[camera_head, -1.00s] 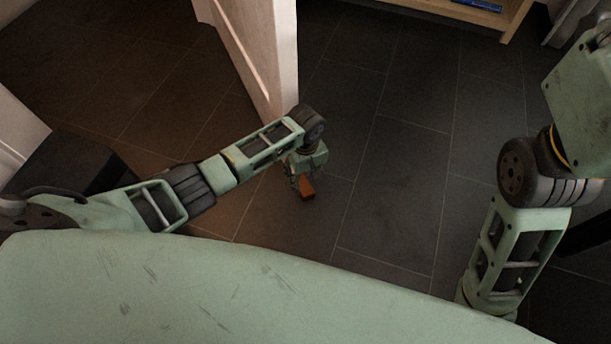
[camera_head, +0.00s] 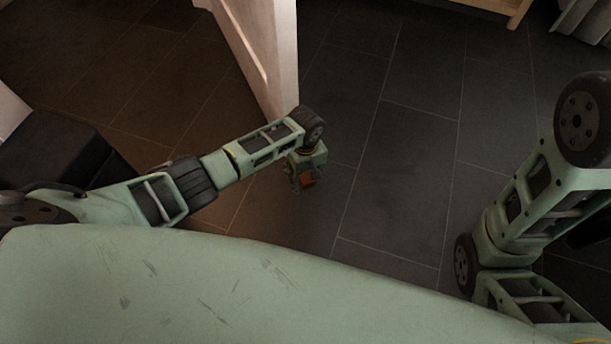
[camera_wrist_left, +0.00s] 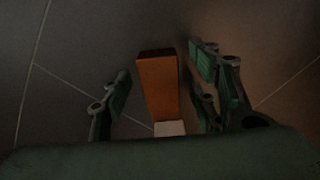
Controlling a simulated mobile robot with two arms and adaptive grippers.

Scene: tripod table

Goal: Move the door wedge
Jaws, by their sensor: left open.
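The door wedge (camera_wrist_left: 158,85) is an orange-brown block with a pale lower end in the left wrist view. It lies between the spread fingers of my left gripper (camera_wrist_left: 160,95), with gaps on both sides. In the head view the wedge (camera_head: 308,180) shows as a small orange patch, partly hidden by the fingers. My left gripper (camera_head: 304,182) points down at the floor around it, open. My right arm is at the right of the head view; its gripper is not in view.
A white door (camera_head: 262,50) stands just behind my left arm, its edge close to the wrist. A wooden shelf (camera_head: 495,6) is at the top right. The dark tiled floor (camera_head: 400,150) between door and right arm is clear.

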